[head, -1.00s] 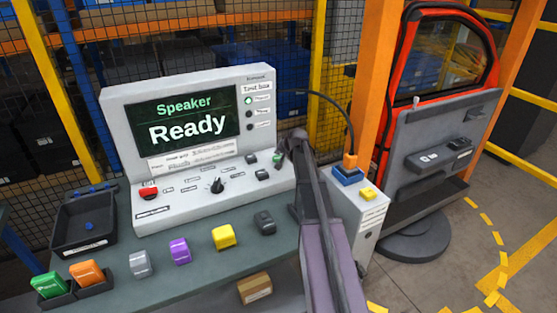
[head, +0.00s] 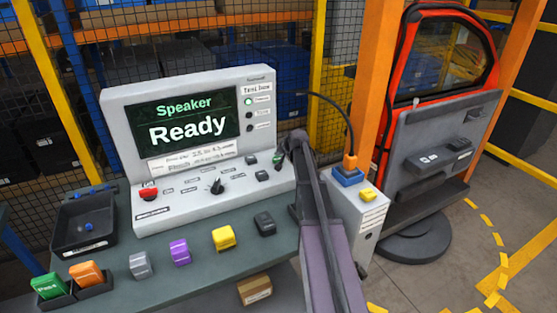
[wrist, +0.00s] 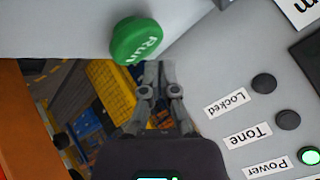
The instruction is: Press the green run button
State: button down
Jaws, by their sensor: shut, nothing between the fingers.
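The green run button (wrist: 136,41), lettered "Run", is large at the top of the wrist view. In the head view only a small part of the green button (head: 277,158) shows at the right end of the console's sloped panel, beside my arm. My gripper (wrist: 158,66) is shut and empty, with its fingertips close to the button's lower right edge in the picture. I cannot tell whether they touch it. In the head view my gripper (head: 287,148) is mostly hidden by my own arm. The console (head: 150,209) screen (head: 187,122) reads "Speaker Ready".
A red button (head: 148,192) and a black knob (head: 217,186) sit on the same panel. Coloured blocks, including a yellow one (head: 223,238), lie on the bench in front. A grey box (head: 358,220) with a cable stands right of my arm. A car door (head: 440,130) is farther right.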

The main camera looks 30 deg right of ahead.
aim_at(279, 159)
jog(key=shift+f+b, duration=0.9)
dwell(1.3)
jog(key=shift+r, duration=0.2)
jog(key=shift+r+p, duration=0.75)
jog(key=shift+p, duration=0.15)
jog(key=shift+r+p, duration=2.5)
jog(key=shift+p, duration=0.05)
notch_tip(279, 159, up, 9)
jog(key=p, duration=0.9)
jog(key=shift+r, duration=0.2)
